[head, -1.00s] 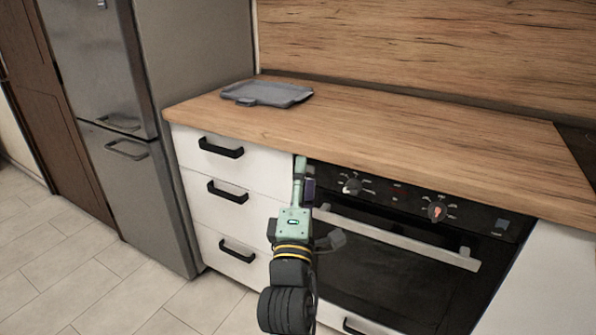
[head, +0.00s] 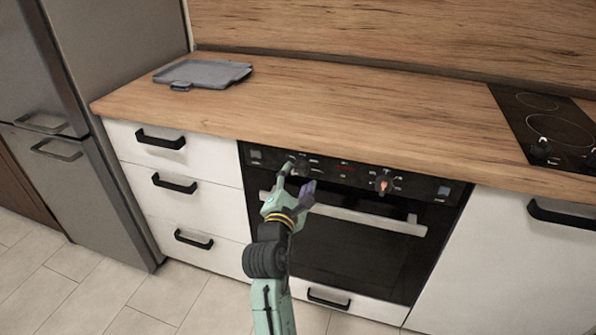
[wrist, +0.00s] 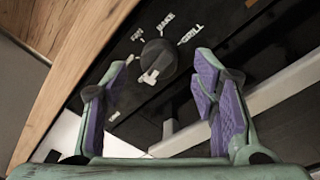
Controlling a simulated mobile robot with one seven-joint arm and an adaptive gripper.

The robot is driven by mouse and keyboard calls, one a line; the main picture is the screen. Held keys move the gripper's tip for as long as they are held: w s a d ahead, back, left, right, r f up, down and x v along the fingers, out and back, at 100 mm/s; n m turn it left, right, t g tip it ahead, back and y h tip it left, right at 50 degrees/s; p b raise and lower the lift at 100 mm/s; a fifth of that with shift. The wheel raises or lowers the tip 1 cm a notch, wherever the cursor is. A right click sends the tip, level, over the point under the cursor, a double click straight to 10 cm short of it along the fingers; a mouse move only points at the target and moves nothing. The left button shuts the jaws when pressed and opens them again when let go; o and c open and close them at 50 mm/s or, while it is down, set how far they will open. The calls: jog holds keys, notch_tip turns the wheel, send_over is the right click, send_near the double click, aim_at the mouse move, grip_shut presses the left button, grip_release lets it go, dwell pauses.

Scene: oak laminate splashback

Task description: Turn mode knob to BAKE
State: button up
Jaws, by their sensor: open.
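The mode knob (wrist: 158,58) is a dark round knob on the black oven panel. The labels FAN, BAKE and GRILL (wrist: 190,34) sit around its far side. Its pale pointer end aims to the lower left in the wrist view, away from the BAKE label (wrist: 165,20). In the head view the knob (head: 302,166) is partly hidden by my gripper (head: 297,178). My gripper (wrist: 162,72) is open, its purple-padded fingers to either side of the knob in the picture. Gaps show between fingers and knob; I cannot tell how far the tips are from the panel.
A second knob with a red mark (head: 383,185) is further right on the panel. The oven handle (head: 350,214) runs below. The wooden worktop (head: 340,105) overhangs above, with a grey tray (head: 203,74) and a hob (head: 550,130). White drawers (head: 150,165) are at left.

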aim_at(300, 170)
jog(key=shift+x, duration=1.3)
jog(key=shift+c, duration=0.5)
jog(key=c, duration=1.1)
